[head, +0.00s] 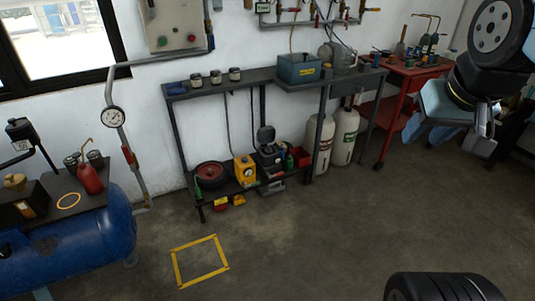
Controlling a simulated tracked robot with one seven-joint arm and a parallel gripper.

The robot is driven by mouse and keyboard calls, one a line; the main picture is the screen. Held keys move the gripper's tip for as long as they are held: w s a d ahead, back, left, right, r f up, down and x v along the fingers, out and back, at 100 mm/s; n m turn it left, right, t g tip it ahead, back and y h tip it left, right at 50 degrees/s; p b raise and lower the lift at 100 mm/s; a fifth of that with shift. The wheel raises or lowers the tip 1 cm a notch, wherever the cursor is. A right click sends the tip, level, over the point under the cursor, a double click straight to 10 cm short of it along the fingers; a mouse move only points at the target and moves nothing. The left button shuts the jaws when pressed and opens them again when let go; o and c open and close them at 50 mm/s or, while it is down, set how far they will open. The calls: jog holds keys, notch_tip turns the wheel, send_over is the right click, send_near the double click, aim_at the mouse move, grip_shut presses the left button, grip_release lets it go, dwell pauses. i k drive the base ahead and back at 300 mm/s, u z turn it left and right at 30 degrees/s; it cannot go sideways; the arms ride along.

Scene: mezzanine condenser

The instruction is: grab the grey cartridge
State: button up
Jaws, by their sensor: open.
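I cannot make out for certain which thing is the grey cartridge in the head view. Small dark-and-pale jars (215,77) stand in a row on the left part of the dark bench. Two more small grey-topped jars (95,157) stand near a red oil can (88,179) on the compressor's top at the left. My gripper (482,148) hangs from my arm at the upper right, in front of the red cart's right side. It is open and seems empty. It is well apart from the bench and from the compressor.
The bench (245,77) carries a teal box (299,69); its lower shelf holds a yellow device (244,170). White cylinders (345,136) stand beneath. A red cart (411,72) is at right, a blue compressor (95,240) at left.

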aim_at(268, 150)
jog(key=z, duration=0.2)
jog(key=i, duration=0.1)
jog(key=u, duration=2.55)
jog(key=i, duration=1.65)
jog(key=z, duration=1.95)
jog(key=i, duration=0.6)
jog(key=z, duration=0.05)
